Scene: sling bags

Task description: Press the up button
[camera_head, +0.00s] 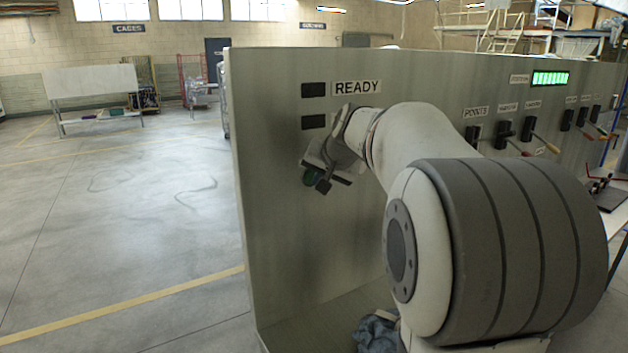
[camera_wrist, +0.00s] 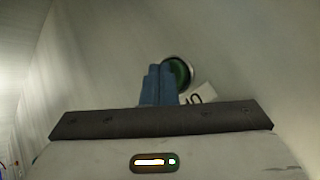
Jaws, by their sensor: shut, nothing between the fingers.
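A round green button (camera_wrist: 181,72) with a dark and pale ring sits on the grey panel in the wrist view. It shows as a small green spot (camera_head: 309,177) under my gripper in the head view. A white label (camera_wrist: 200,96) beside it is partly hidden, so I cannot read it fully. My gripper (camera_wrist: 160,70) is shut and empty. Its blue-grey fingers overlap the button's left part in the wrist view. In the head view my gripper (camera_head: 325,186) is close to the panel at the button. I cannot tell whether the fingertips touch it.
The upright grey panel (camera_head: 275,250) carries a READY sign (camera_head: 357,87), two black blocks at its upper left, several levers (camera_head: 545,143) to the right and a green display (camera_head: 551,78). A blue cloth (camera_head: 375,335) lies at its foot. Open floor (camera_head: 130,230) spreads to the left.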

